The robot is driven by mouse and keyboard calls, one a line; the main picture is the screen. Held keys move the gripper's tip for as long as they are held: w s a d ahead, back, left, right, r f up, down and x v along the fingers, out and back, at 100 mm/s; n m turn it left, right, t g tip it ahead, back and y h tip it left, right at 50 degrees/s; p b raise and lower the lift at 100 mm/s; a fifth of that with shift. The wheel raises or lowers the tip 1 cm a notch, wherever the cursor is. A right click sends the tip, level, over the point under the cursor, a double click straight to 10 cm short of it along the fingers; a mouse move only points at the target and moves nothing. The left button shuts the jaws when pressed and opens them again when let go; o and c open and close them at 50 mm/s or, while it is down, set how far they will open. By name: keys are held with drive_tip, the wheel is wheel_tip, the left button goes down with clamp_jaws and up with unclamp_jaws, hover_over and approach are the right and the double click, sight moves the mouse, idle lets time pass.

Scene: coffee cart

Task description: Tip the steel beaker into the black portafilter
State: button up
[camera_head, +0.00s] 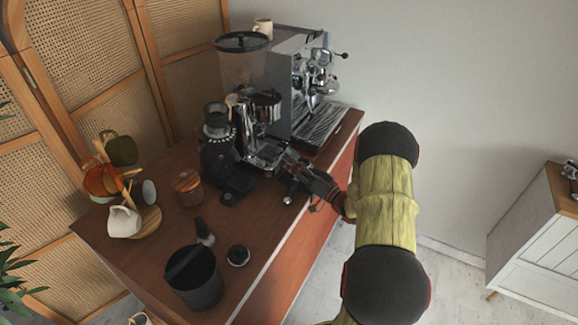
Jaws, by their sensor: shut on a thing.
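My gripper (297,180) reaches in from the right over the front edge of the counter, low in front of the coffee machines. It is shut on a small shiny metal thing, which I take to be the steel beaker (288,199); the jaws hide most of it, so I cannot tell its tilt. I cannot clearly pick out the black portafilter among the dark and chrome parts around the grinder and my jaws.
The grinder (243,62) and espresso machine (310,80) stand behind my gripper. A small black grinder (216,150) is left of it. A wooden jar (187,188), mug tree (147,217) and black bin (193,280) stand further left and in front. The front right counter is clear.

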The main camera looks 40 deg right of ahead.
drive_tip(key=shift+s+d+f+m+h, duration=0.15)
drive_tip(key=shift+s+f+m+h, duration=0.05)
drive_tip(key=shift+f+m, duration=0.25)
drive_tip(key=shift+s+d+f+m+h, duration=0.1)
drive_tip(key=shift+s+f+m+h, duration=0.1)
drive_tip(key=shift+f+m, duration=0.2)
drive_tip(key=shift+w+d+r+p, duration=0.1)
drive_tip(key=shift+d+r+p, duration=0.05)
drive_tip(key=shift+r+p, duration=0.45)
drive_tip(key=shift+d+r+p, duration=0.1)
drive_tip(key=shift+r+p, duration=0.4)
drive_tip(key=shift+p, duration=0.05)
drive_tip(key=shift+w+d+f+b, duration=0.2)
drive_tip(key=shift+f+b, duration=0.15)
drive_tip(key=shift+b, duration=0.4)
drive_tip(key=shift+r+b, duration=0.1)
drive_tip(key=shift+b, duration=0.65)
drive_tip(key=b, duration=0.2)
drive_tip(key=m+b, duration=0.1)
drive_tip(key=b, duration=0.1)
drive_tip(key=shift+w+a+r+t, duration=0.1)
drive_tip(key=shift+r+t, duration=0.15)
drive_tip(key=shift+t, duration=0.15)
